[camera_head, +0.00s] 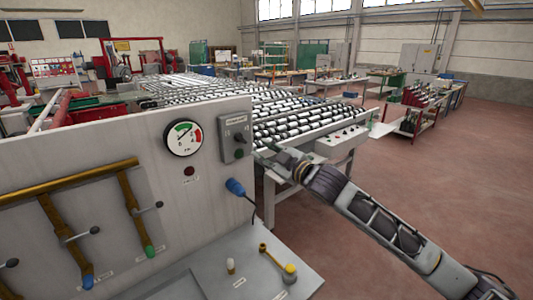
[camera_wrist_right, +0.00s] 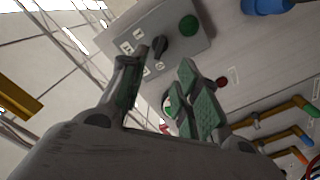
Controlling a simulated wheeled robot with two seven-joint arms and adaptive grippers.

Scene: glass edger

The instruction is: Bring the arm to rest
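My right arm (camera_head: 385,225) comes in from the lower right of the head view and reaches toward the grey panel. Its gripper (camera_head: 266,153) is just right of the small grey switch box (camera_head: 236,137) on the panel's right edge. In the wrist view the right gripper (camera_wrist_right: 163,62) has its two green-padded fingers spread, with nothing between them. The left finger's tip is close to the black knob (camera_wrist_right: 160,47) on the switch box; I cannot tell whether they touch. A green button (camera_wrist_right: 189,25) is beside the knob. My left gripper is not in view.
The panel (camera_head: 80,150) carries a round gauge (camera_head: 184,138), a blue plug (camera_head: 235,187) and brass pipes (camera_head: 70,180) with levers. A yellow-knobbed lever (camera_head: 290,269) stands on the ledge below. A roller table (camera_head: 310,122) lies behind. The red floor (camera_head: 480,180) at right is open.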

